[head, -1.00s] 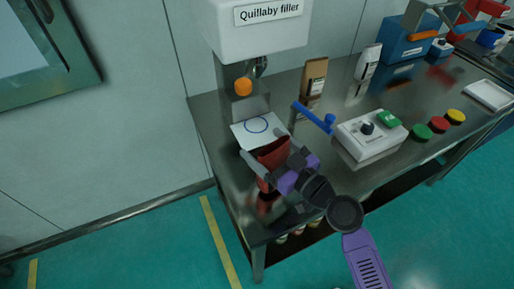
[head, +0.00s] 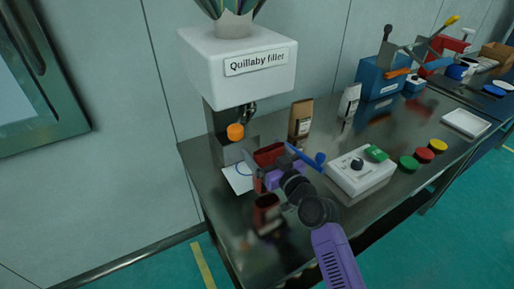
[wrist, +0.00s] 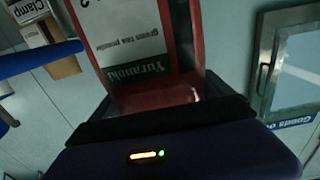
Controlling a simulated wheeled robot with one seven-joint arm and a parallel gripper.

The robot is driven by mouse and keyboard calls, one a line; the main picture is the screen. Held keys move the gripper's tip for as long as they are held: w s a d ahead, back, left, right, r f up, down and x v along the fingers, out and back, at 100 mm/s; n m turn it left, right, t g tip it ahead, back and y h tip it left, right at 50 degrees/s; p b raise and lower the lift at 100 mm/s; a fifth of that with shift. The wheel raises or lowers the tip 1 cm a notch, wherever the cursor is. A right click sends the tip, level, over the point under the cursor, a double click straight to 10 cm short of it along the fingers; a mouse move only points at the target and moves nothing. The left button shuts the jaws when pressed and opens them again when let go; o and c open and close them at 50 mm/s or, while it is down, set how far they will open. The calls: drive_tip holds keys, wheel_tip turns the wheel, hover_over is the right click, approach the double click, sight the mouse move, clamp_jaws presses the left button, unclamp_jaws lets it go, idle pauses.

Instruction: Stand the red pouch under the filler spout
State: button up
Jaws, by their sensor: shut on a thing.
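The red pouch (head: 269,155) is in my gripper (head: 272,168), held above the table, with its dark red reflection below on the steel. In the wrist view the pouch (wrist: 190,30) fills the centre, its white label upside down. The white filler (head: 235,75) has a metal spout (head: 249,113) and an orange knob (head: 235,131). A white card with a blue circle (head: 236,183) lies on the table below the spout. The pouch is in front and to the right of the spout, covering the card's right part. Its base is hidden by my gripper.
A blue lever (head: 303,157) and a white control box (head: 360,173) are close on the right. A brown pouch (head: 302,118) and a white pouch (head: 348,102) stand behind. Green (head: 409,163), red (head: 424,155) and yellow (head: 438,146) discs lie farther right.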

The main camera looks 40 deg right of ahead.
drive_tip(key=shift+w+d+f+b, duration=0.15)
drive_tip(key=shift+w+d+f, duration=0.15)
drive_tip(key=shift+w+f, duration=0.65)
drive_tip(key=shift+w+d+f+b, duration=0.15)
drive_tip(key=shift+w+d+f, duration=0.15)
drive_tip(key=shift+w+f, duration=0.6)
drive_tip(key=shift+w, duration=0.1)
drive_tip(key=shift+f, duration=0.1)
drive_tip(key=o, duration=1.6)
